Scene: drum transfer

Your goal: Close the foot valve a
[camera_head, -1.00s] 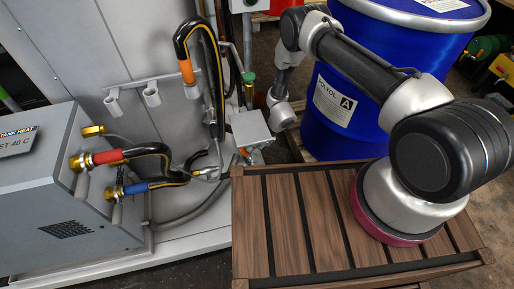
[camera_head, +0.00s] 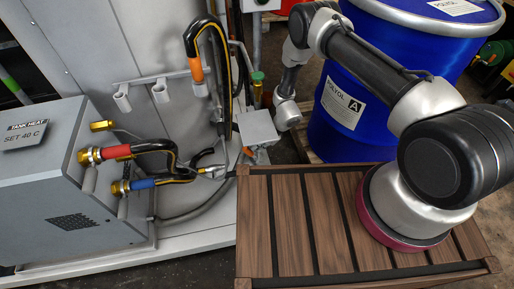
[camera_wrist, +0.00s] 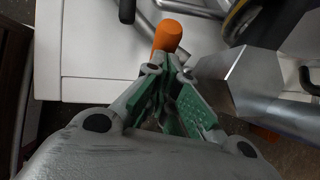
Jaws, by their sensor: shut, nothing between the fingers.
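An orange handle (camera_wrist: 168,36), likely that of foot valve a, shows in the wrist view just beyond my fingertips. My gripper (camera_wrist: 174,66) has green-padded fingers, drawn together at the tips with nothing between them. The tips overlap the handle's near end in the picture; I cannot tell whether they touch. In the head view, a small orange part (camera_head: 248,152) shows low beside the grey plate (camera_head: 258,127). My gripper's fingers are hidden there, behind or below the plate and my wrist.
A hexagonal metal body (camera_wrist: 245,80) stands close right of my fingers. The blue drum (camera_head: 345,100) stands behind my arm, and the slatted wooden platform (camera_head: 290,220) is in front. Hoses (camera_head: 160,150) run from the tank heat unit (camera_head: 50,190) at left.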

